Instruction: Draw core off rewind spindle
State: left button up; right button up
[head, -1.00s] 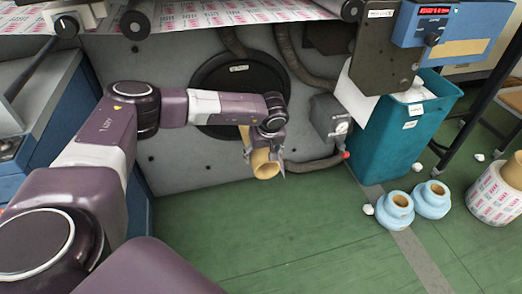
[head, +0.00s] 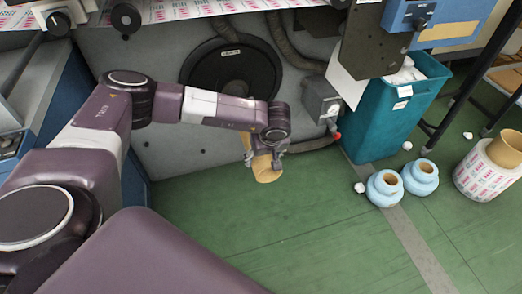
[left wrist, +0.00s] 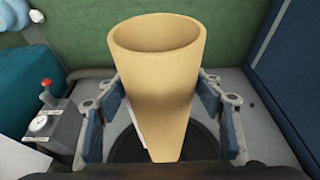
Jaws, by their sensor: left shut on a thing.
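A tan cardboard core (head: 268,170) is held in my left gripper (head: 266,153), in front of the machine's grey side panel. In the left wrist view the core (left wrist: 157,80) stands between the blue-padded fingers of the left gripper (left wrist: 168,118), with its open, empty-looking mouth at the top. A black round disc (head: 205,75) is on the panel behind my left arm; part of it (left wrist: 205,145) shows behind the core in the left wrist view. The rewind spindle cannot be made out, so I cannot tell whether the core is still around it. My right gripper is out of view.
A grey box with a gauge (head: 320,100) and hoses sits right of the core. A teal bin (head: 385,125) stands farther right. Two blue rolls (head: 384,190) and a printed roll (head: 480,178) stand on the green floor.

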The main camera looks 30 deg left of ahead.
pick_arm(q)
jog(key=s+d, duration=0.1)
jog(key=s+d+p, duration=0.1)
jog(key=d, duration=0.1)
jog(key=shift+s+d+r, duration=0.1)
jog(key=shift+s, duration=0.25)
jog(key=s+d, duration=0.2)
jog(key=d, duration=0.1)
jog(key=shift+s+d+p, duration=0.1)
jog(key=shift+s+p, duration=0.25)
jog(key=shift+p, duration=0.05)
jog(key=s+d, duration=0.6)
jog(key=d, duration=0.1)
jog(key=shift+s+d+p, duration=0.25)
jog(key=shift+p, duration=0.05)
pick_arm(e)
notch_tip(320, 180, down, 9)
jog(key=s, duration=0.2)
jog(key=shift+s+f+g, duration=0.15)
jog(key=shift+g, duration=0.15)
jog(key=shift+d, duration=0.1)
